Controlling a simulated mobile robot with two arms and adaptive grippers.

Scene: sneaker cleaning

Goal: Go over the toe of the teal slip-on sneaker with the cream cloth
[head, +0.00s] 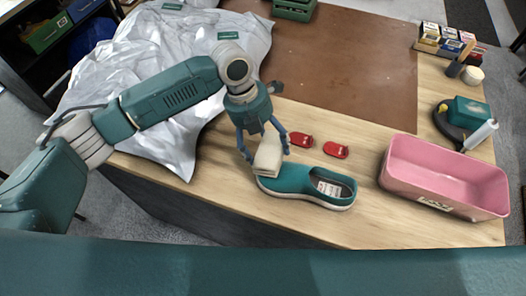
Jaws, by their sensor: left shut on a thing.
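The teal slip-on sneaker (294,181) lies on the wooden table near its front edge, toe to the left and opening to the right. A white label shows inside the opening. My left gripper (264,153) is above the toe, shut on the cream cloth (268,156), which is folded into a block. The cloth's lower end is at the toe and hides part of it. I cannot tell whether it presses on the toe. My right gripper is not in view.
Two red pieces (336,150) lie just behind the sneaker. A pink bin (443,182) stands to the right. A tape dispenser (465,122) and small boxes (440,38) are further back. A crumpled silvery sheet (150,60) covers the table's left; a brown mat (340,70) lies behind.

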